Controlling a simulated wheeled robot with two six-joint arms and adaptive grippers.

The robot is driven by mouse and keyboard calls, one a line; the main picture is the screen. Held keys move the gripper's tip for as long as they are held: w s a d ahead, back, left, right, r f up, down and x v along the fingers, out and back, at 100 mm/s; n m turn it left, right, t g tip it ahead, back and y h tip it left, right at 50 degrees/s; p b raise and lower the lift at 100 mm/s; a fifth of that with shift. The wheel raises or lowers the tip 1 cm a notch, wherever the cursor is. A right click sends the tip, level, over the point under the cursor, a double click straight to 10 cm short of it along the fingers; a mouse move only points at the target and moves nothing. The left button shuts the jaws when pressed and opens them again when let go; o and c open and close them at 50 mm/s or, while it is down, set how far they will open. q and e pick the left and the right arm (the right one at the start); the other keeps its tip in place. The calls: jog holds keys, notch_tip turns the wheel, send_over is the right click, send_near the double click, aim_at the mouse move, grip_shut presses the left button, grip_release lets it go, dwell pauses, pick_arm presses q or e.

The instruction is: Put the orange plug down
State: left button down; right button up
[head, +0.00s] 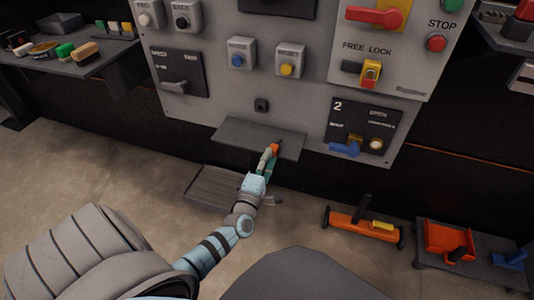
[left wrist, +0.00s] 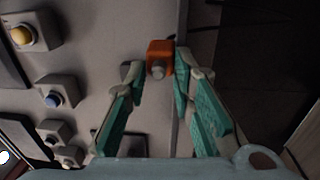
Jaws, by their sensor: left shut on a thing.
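The orange plug (head: 274,148) is a small block at the tip of my left gripper (head: 269,158), over the small grey shelf (head: 232,132) below the control panel. In the left wrist view the plug (left wrist: 160,50) sits between the teal fingertips (left wrist: 158,72), with a grey round pin facing the camera. The left gripper is shut on it. I cannot tell whether the plug touches the shelf. A small black socket (head: 261,105) is on the panel above the shelf. My right gripper is not in view.
The grey panel carries a blue button (head: 236,59), a yellow button (head: 286,69), red lever (head: 374,17) and blue-handled switch (head: 345,149).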

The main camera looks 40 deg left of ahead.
pick_arm(q)
jog(key=c, duration=1.4)
grip_release()
jog(key=shift+o, duration=0.2)
jog(key=shift+r, duration=0.1)
